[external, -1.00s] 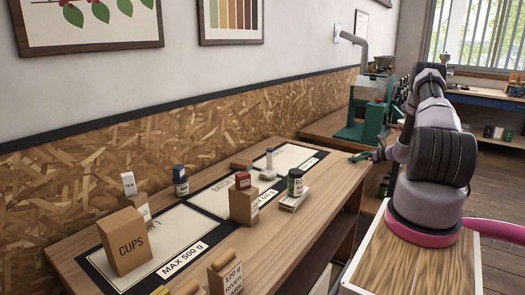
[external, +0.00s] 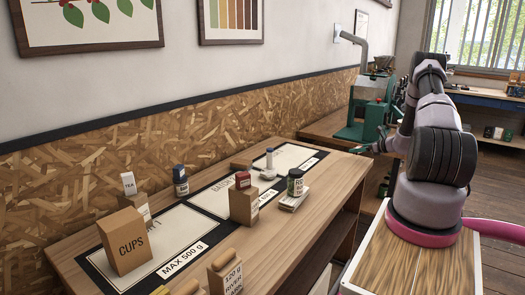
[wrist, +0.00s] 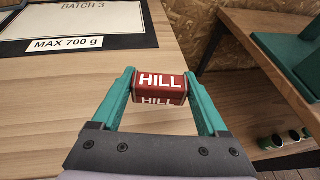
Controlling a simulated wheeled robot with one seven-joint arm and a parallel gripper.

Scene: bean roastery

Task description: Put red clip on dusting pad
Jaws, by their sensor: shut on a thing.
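My gripper (wrist: 159,74) is shut on a red block-shaped piece (wrist: 171,89) with HILL in white letters, held between its two green fingers. I cannot tell for sure that this is the red clip. In the external view my gripper (external: 363,150) is at the far right end of the wooden table; the held piece does not show clearly there. I cannot make out which thing is the dusting pad.
A green machine (external: 365,115) stands beyond. Bare wood lies under my gripper.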

